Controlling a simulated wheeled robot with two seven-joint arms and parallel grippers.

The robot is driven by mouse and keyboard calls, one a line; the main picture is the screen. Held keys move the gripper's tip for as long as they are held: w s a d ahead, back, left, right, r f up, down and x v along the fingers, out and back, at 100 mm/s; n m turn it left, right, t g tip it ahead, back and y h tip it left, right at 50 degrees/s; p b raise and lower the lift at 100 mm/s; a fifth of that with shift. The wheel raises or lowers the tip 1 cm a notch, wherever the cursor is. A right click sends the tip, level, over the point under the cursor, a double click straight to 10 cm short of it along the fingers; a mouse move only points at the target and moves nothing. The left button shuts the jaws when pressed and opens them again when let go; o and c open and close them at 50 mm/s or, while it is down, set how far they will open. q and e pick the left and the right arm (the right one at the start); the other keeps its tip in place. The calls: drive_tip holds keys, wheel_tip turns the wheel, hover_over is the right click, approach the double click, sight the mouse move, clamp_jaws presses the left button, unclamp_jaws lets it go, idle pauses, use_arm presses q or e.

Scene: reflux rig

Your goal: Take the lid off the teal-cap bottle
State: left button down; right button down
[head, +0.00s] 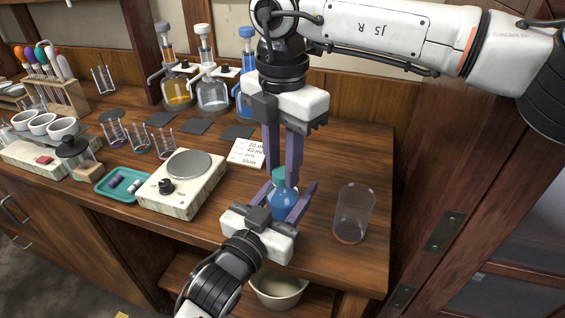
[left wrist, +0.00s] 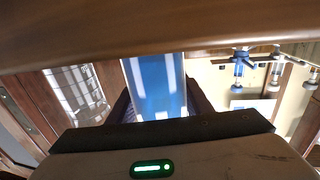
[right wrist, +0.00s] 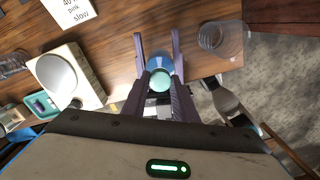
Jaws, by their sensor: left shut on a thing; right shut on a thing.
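The teal-cap bottle (head: 284,204) holds blue liquid and is upright near the front right of the wooden table. Its teal lid (head: 279,178) sits at its top; I see no clear gap between them. My left gripper (head: 291,199) reaches in from the front and is shut around the bottle's body. The blue body fills the space between its fingers in the left wrist view (left wrist: 157,88). My right gripper (head: 282,175) points down from above and is shut on the lid. In the right wrist view the lid (right wrist: 160,82) lies between its fingers.
An empty clear beaker (head: 354,213) stands close on the right. A hotplate (head: 183,183) and a teal tray (head: 120,186) are on the left. A white card (head: 247,152) lies behind. Several flasks (head: 212,92) stand at the back. The table's front edge is close.

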drive_tip(key=n, duration=0.8)
drive_tip(key=shift+n, duration=0.4)
drive_tip(key=c, duration=1.4)
unclamp_jaws()
